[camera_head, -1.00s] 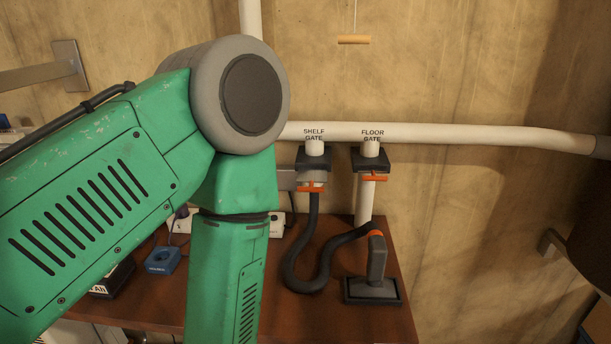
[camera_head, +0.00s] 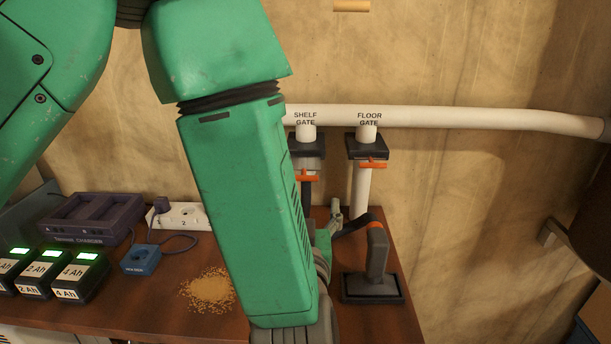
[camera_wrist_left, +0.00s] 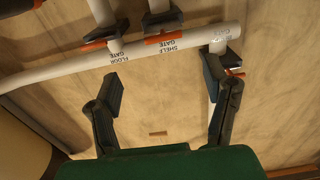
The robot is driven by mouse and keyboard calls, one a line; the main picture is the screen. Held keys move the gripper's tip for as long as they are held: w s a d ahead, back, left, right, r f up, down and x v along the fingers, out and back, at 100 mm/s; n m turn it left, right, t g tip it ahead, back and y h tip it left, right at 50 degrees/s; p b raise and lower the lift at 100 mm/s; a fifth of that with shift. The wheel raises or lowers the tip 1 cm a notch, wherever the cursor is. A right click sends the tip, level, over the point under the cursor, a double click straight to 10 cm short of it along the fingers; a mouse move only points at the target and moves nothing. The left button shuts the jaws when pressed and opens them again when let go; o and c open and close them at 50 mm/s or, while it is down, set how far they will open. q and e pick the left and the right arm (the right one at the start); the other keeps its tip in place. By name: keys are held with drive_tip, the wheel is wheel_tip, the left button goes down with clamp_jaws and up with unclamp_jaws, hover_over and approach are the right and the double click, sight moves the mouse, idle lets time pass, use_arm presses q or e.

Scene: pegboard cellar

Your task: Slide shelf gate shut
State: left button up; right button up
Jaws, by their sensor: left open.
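The shelf gate (camera_head: 307,145) is a black block under the white pipe, below the label SHELF GATE, with an orange handle (camera_head: 307,177) at its lower front. The shelf gate (camera_wrist_left: 163,20) also shows upside down at the top of the left wrist view, its orange handle (camera_wrist_left: 165,38) beyond my fingers. My left gripper (camera_wrist_left: 163,82) is open and empty, its two dark fingers wide apart, touching no handle. In the head view my green forearm covers most of the area beside and below the gate. My right gripper is not in view.
The floor gate (camera_head: 367,146), with its own orange handle, hangs just right of the shelf gate. A dark vacuum nozzle (camera_head: 375,260) stands on the brown bench. Batteries (camera_head: 78,277), a charger (camera_head: 95,218), a blue device (camera_head: 140,260) and a sawdust pile (camera_head: 208,290) lie left.

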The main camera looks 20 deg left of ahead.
sight(305, 177)
use_arm(q)
drive_tip(key=x, duration=1)
drive_tip(key=shift+w+a+f+p, duration=0.1)
drive_tip(key=shift+w+a+p, duration=0.15)
drive_tip(key=shift+a+p, duration=0.15)
drive_tip(key=shift+d, duration=0.2)
